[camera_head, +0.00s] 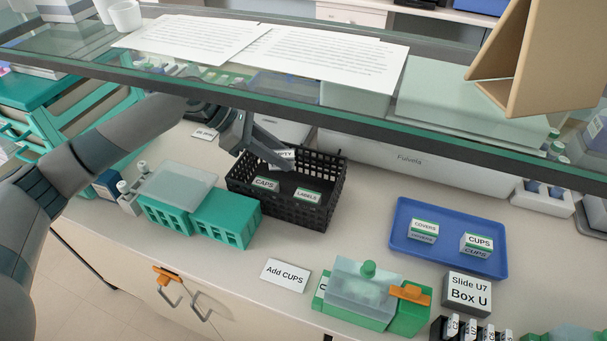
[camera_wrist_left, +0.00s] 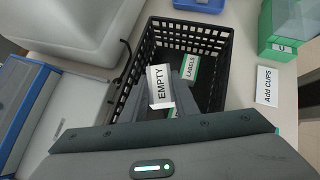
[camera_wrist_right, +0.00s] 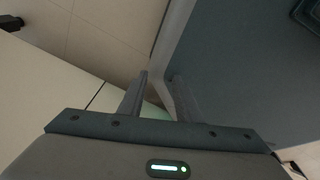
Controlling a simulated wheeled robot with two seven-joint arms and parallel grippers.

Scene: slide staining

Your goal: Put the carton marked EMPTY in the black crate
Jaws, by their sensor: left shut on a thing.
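The carton marked EMPTY (camera_head: 284,156) is white and is held over the black crate (camera_head: 326,172); it also shows in the left wrist view (camera_wrist_left: 159,84). My left gripper (camera_head: 276,155) is shut on it, reaching in from the left under the glass shelf. Whether the carton touches anything in the crate cannot be told. A CAPS carton (camera_head: 265,184) and a LABELS carton (camera_head: 307,195) lie in the crate. My right gripper (camera_wrist_right: 155,90) shows only in its own wrist view, with its fingers apart and nothing seen between them.
A glass shelf edge (camera_head: 330,110) crosses above the bench. Teal racks (camera_head: 226,219) stand left of the crate. A blue tray (camera_head: 403,258) with COVERS and CUPS cartons is at the right. An Add CUPS card (camera_head: 285,274) and a green staining box (camera_head: 363,292) stand in front.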

